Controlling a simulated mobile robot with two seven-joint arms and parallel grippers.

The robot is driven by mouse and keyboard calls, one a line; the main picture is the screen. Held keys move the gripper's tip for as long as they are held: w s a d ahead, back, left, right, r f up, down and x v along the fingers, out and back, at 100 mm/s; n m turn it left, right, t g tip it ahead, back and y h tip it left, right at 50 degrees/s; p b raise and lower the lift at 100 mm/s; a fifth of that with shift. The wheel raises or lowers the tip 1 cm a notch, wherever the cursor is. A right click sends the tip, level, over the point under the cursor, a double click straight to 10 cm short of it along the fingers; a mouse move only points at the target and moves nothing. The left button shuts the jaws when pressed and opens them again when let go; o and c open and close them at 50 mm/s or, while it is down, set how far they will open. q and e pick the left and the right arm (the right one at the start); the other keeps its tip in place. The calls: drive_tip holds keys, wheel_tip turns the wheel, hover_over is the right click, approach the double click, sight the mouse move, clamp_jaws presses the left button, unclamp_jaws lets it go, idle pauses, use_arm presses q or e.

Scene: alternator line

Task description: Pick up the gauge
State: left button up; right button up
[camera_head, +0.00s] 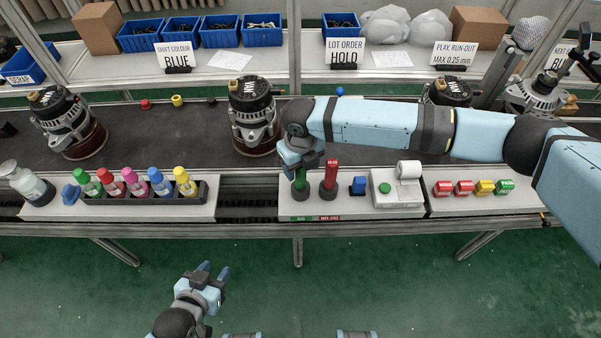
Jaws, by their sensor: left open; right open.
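A gauge with a green handle (300,182) stands upright in a dark round holder on the front ledge, above a green label. A similar red-handled gauge (331,172) stands just to its right, above a red label. My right gripper (302,166) reaches in from the right and points down over the green gauge. Its fingers are open at the handle's top and hide that part; whether they touch it I cannot tell. My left gripper (214,272) is open and empty, low over the green floor in front of the bench.
A blue block (358,185) and a white device with a green button (384,189) are right of the gauges. Colored bottles (132,182) stand in a rack to the left. Alternators (254,118) stand on the dark belt (190,128) behind. Small colored stamps (463,188) are at right.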

drive_tip(key=shift+f, duration=0.3)
drive_tip(key=c, duration=1)
drive_tip(key=shift+c, duration=0.2)
drive_tip(key=shift+r, duration=0.15)
wheel_tip(320, 180, up, 20)
drive_tip(key=b, duration=0.1)
